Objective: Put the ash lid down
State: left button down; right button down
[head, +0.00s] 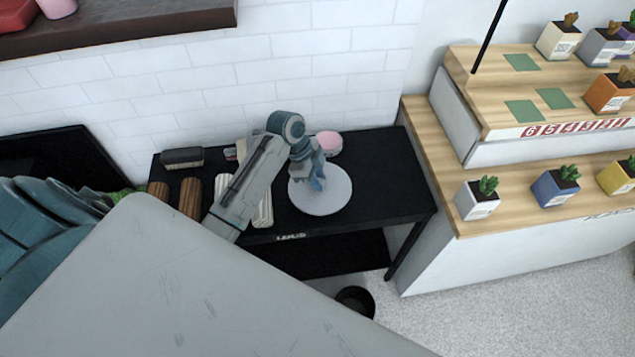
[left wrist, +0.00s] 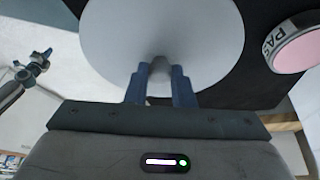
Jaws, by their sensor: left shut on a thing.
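The ash lid (head: 322,197) is a pale grey round disc, seen over the black table near its right end. In the left wrist view the lid (left wrist: 205,35) fills the top middle, its knob between my fingers. My left gripper (head: 317,178) reaches in from above and is shut on that knob; its blue fingers (left wrist: 160,85) show on both sides of it. I cannot tell whether the lid touches the table top. A small grey jointed part (left wrist: 33,70) at the left of the wrist view looks like my right arm; its jaws are too small to read.
The black table (head: 385,165) also bears a pink-topped round tin (head: 329,142) just behind the lid, a dark brush-like block (head: 182,157), brown ribbed rolls (head: 190,193) and a cream one (head: 263,212). A wooden stepped stand (head: 440,165) with potted plants adjoins on the right. Bare table lies right of the lid.

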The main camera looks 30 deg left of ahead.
pick_arm(q)
notch_tip(320, 180, down, 3)
jog(key=shift+p, duration=0.5)
jog(key=shift+f, duration=0.3)
jog(key=shift+f, duration=0.15)
jog(key=c, duration=1.3)
grip_release()
jog(key=shift+o, duration=0.2)
jog(key=b+v, duration=0.2)
jog(key=v, duration=0.9)
jog(key=shift+w, duration=0.1)
jog(key=shift+a+r, duration=0.15)
jog(key=shift+r, duration=0.55)
